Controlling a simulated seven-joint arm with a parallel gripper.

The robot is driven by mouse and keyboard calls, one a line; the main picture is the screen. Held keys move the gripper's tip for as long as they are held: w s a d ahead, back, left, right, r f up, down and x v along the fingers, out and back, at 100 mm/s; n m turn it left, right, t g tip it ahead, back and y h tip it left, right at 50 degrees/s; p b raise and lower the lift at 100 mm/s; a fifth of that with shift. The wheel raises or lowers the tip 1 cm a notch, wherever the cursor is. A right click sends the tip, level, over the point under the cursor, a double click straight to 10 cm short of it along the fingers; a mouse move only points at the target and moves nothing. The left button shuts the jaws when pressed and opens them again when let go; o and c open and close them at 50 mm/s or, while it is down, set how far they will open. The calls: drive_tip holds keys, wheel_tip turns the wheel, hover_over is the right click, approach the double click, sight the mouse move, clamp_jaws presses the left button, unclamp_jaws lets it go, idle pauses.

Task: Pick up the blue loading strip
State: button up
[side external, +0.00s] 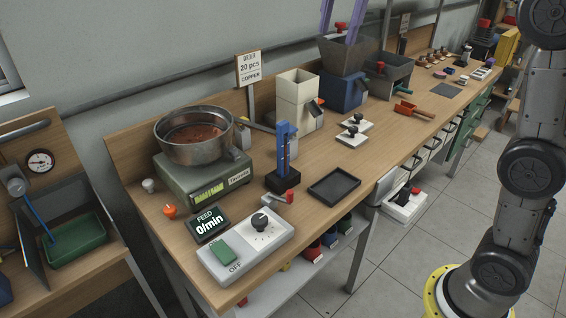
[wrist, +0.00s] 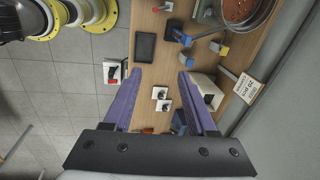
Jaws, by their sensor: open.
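The blue loading strip (side external: 283,146) stands upright in a black base on the wooden bench, between the scale and the black tray. In the wrist view it shows as a blue piece (wrist: 181,36), seen from above beyond the fingertips. My gripper (wrist: 160,74) has two purple fingers, spread apart with nothing between them. In the side external view the purple fingers of my gripper (side external: 338,38) hang at the top edge, farther along the bench than the strip and apart from it.
The metal bowl (side external: 194,135) stands on the green scale (side external: 203,182), left of the strip. The black tray (side external: 334,187) lies to its right. A cream hopper box (side external: 298,98) and a blue-based hopper (side external: 343,90) stand behind. A dial control box (side external: 245,246) is in front.

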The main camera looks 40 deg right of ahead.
drive_tip(key=w+f+m+g, duration=0.1)
drive_tip(key=w+f, duration=0.4)
drive_tip(key=w, duration=0.4)
drive_tip(key=g, duration=0.1)
hover_over(283, 123)
wheel_tip(283, 123, down, 6)
wheel_tip(283, 123, down, 14)
drive_tip(key=shift+r, duration=0.15)
clamp_jaws()
drive_tip(key=shift+r, duration=0.1)
idle(1.0)
